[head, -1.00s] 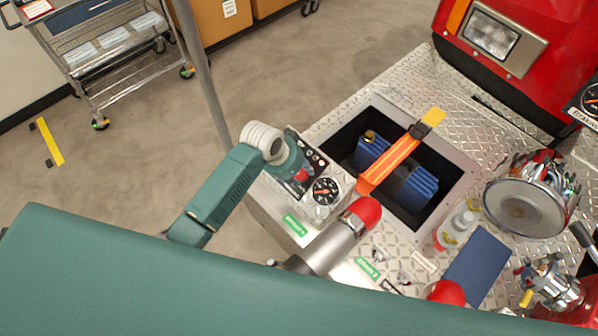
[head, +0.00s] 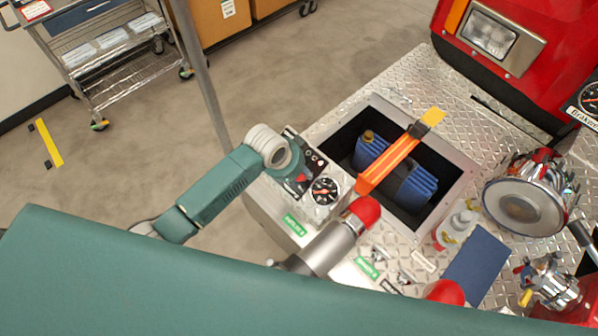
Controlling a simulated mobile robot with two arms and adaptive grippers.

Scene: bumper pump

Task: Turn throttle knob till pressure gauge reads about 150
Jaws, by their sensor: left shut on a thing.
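The pressure gauge (head: 325,190) is a round black dial on the silver panel box near the middle of the head view. Its orange needle is too small to read exactly. My left gripper (head: 303,177) is at the dark panel just left of the gauge, seen from behind the wrist. It is shut on the red throttle knob (head: 302,180), which is mostly hidden by the gripper. My right gripper is not in view.
A red-capped silver pipe (head: 335,242) stands close below the gauge. An open bin (head: 455,165) with blue items and an orange strap (head: 398,155) lies to the right. A steel cart (head: 105,55) stands at the upper left, with free floor between.

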